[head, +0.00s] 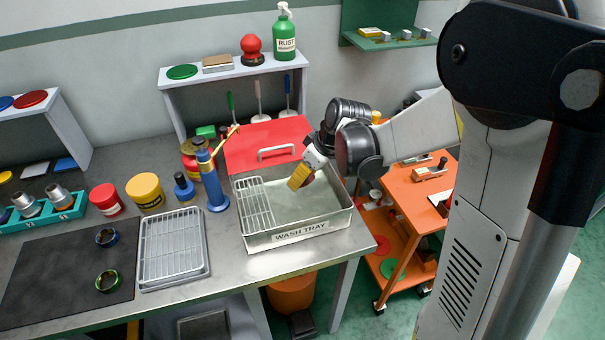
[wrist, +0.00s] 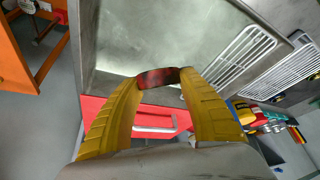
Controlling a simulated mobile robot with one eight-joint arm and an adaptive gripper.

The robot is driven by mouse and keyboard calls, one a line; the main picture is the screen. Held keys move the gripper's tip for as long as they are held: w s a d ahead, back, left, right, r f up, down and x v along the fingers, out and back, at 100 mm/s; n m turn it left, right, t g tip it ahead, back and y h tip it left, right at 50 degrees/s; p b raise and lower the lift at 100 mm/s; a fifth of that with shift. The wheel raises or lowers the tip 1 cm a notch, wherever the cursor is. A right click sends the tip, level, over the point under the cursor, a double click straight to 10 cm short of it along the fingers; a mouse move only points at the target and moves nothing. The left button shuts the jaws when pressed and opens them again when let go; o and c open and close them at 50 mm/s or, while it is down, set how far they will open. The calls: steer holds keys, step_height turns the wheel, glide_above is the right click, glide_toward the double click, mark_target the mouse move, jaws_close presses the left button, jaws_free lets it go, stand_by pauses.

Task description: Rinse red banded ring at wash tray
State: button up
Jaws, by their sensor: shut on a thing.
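The wash tray (head: 262,239) is a metal basin with clear liquid, labelled on its front wall, with a wire rack (head: 256,204) across its left part. My gripper (head: 297,180), with yellow fingers, is over the tray's open part. In the wrist view my gripper (wrist: 160,82) is shut on the red banded ring (wrist: 158,77), a dark ring with red on it, held between the fingertips. The tray basin (wrist: 125,50) lies beyond it in that view. I cannot tell whether the ring touches the liquid. The ring is mostly hidden by the fingers in the head view.
A red lid with a handle (head: 262,133) stands behind the tray. A blue pump bottle (head: 213,185) and a grey drying rack (head: 172,250) are left of it. A blue ring (head: 107,237) and a green ring (head: 107,281) lie on the black mat (head: 60,290).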

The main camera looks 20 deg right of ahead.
steer(key=shift+f+b, duration=2.3)
steer(key=shift+f, duration=1.15)
step_height(320, 180, up, 12)
steer(key=p, duration=0.8)
steer(key=shift+f+p, duration=0.15)
steer(key=shift+p, duration=0.25)
stand_by(2.0)
steer(key=shift+r+p, duration=1.45)
steer(key=shift+r, duration=0.55)
